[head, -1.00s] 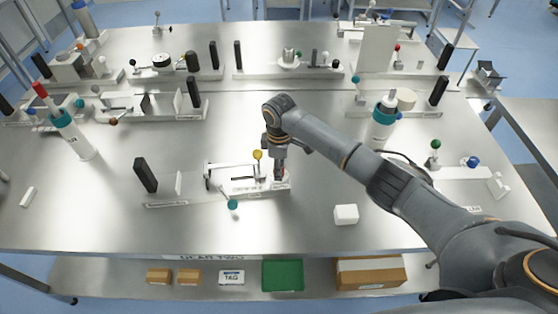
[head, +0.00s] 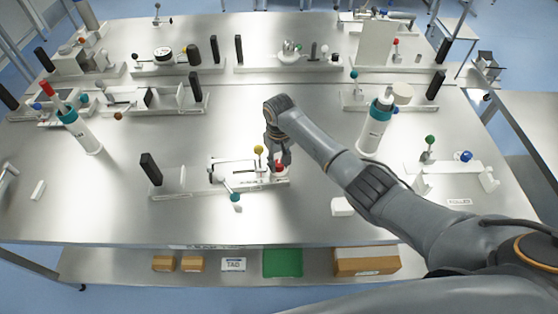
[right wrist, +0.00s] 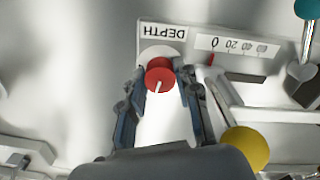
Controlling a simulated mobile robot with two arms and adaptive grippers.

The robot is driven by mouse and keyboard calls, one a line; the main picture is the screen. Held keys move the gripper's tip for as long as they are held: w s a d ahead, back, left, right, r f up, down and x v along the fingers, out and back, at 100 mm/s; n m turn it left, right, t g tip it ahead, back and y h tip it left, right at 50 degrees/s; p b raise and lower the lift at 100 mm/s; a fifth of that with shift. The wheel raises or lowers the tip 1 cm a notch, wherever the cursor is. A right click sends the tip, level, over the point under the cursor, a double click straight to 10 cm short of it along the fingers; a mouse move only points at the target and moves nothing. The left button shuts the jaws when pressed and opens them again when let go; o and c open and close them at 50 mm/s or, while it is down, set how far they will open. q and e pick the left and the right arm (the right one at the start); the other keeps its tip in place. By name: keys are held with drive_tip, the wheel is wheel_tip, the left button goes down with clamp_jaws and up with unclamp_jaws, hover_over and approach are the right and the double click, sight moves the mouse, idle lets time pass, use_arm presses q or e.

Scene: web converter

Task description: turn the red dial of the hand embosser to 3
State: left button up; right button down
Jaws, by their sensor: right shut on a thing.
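The red dial (right wrist: 160,73) is a small round knob with a white pointer line, beside an upside-down DEPTH label (right wrist: 163,32). In the right wrist view its line points down and slightly left. My right gripper (right wrist: 161,76) is shut on the dial, one finger on each side. In the head view the dial (head: 279,167) sits at the right end of the front middle fixture (head: 255,186), under my right gripper (head: 279,160). A scale strip (right wrist: 237,45) with a red marker near 0 lies right of the dial. My left gripper is not in view.
A yellow ball knob (right wrist: 244,148) stands close to my right gripper. A teal-ended lever (head: 235,196) and a black upright block (head: 151,168) are on the same fixture. A white block (head: 342,206) lies to the right, partly behind my arm. Bare table lies in front.

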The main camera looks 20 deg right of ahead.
drive_tip(key=shift+m, duration=1.7)
drive_tip(key=c, duration=1)
unclamp_jaws()
